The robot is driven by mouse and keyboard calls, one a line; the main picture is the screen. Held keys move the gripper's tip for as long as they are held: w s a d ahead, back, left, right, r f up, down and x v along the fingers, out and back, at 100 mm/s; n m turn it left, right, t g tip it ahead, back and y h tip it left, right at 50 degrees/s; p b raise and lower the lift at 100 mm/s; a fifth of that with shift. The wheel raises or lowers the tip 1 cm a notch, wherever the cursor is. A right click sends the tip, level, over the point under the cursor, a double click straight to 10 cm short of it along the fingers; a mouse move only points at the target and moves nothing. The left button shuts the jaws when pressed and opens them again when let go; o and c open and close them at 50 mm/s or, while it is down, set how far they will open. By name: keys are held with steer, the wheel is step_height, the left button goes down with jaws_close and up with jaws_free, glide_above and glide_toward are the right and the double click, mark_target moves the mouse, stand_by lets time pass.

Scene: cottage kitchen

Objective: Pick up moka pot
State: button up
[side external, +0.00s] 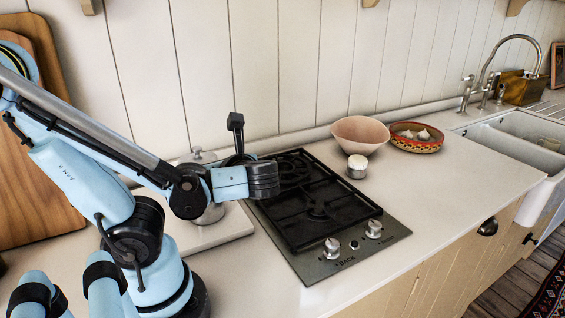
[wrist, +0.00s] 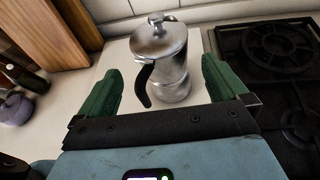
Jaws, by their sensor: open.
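The moka pot (wrist: 172,75) is silvery metal with a black handle and a knobbed lid. In the wrist view it stands upright just beyond my gripper (wrist: 162,88), between the lines of the two green fingers, with its handle toward the left finger. My gripper is open and empty. In the side view my arm hides most of the moka pot; its lid knob (side external: 197,153) shows behind the wrist. There my gripper (side external: 262,180) is above the left edge of the stove, and its fingers are hard to make out.
A pale board (side external: 232,228) lies under the pot area, left of the black gas stove (side external: 318,214). Wooden boards (side external: 30,195) lean at the left wall.

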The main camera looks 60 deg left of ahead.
steer(key=shift+f+x, duration=0.1)
steer(key=shift+x, duration=1.85)
steer(key=shift+f+x, duration=0.15)
steer(key=shift+x, duration=1.75)
steer(key=shift+d, duration=0.1)
steer(key=c, duration=1.6)
steer(key=shift+c, duration=0.4)
steer(key=shift+r, duration=0.2)
